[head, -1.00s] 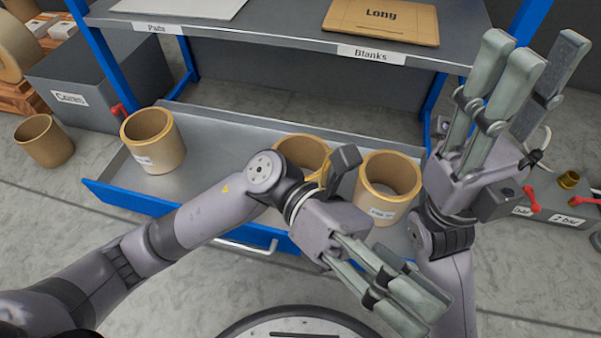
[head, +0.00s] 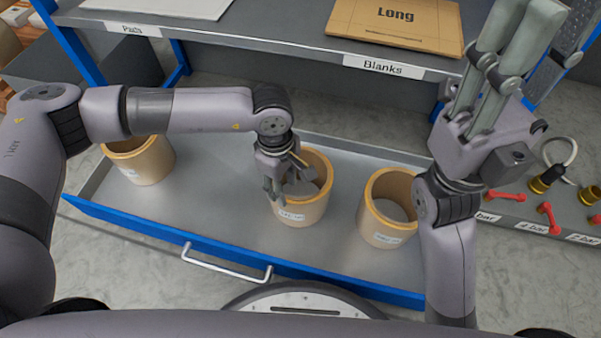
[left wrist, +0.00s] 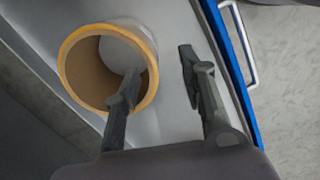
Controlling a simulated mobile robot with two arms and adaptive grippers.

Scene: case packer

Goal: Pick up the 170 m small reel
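Three tan cardboard reels stand upright in the drawer: a left reel (head: 150,160), a middle reel (head: 313,207) and a right reel (head: 375,228). Each has a small white label; the print is too small to read surely. My left gripper (head: 284,190) points down at the middle reel's left side, fingers apart. In the left wrist view one finger is over the opening of this reel (left wrist: 72,70) and the other is outside its wall, towards the drawer front; contact cannot be told. My right gripper (head: 512,50) is raised at the right, fingers up, apart and empty.
The grey drawer (head: 215,200) is pulled out, with a blue front and a handle. Above its back is a shelf with a "Long" blank (head: 395,25). Red-handled valves (head: 548,216) are at the right. The drawer floor between the left and middle reels is clear.

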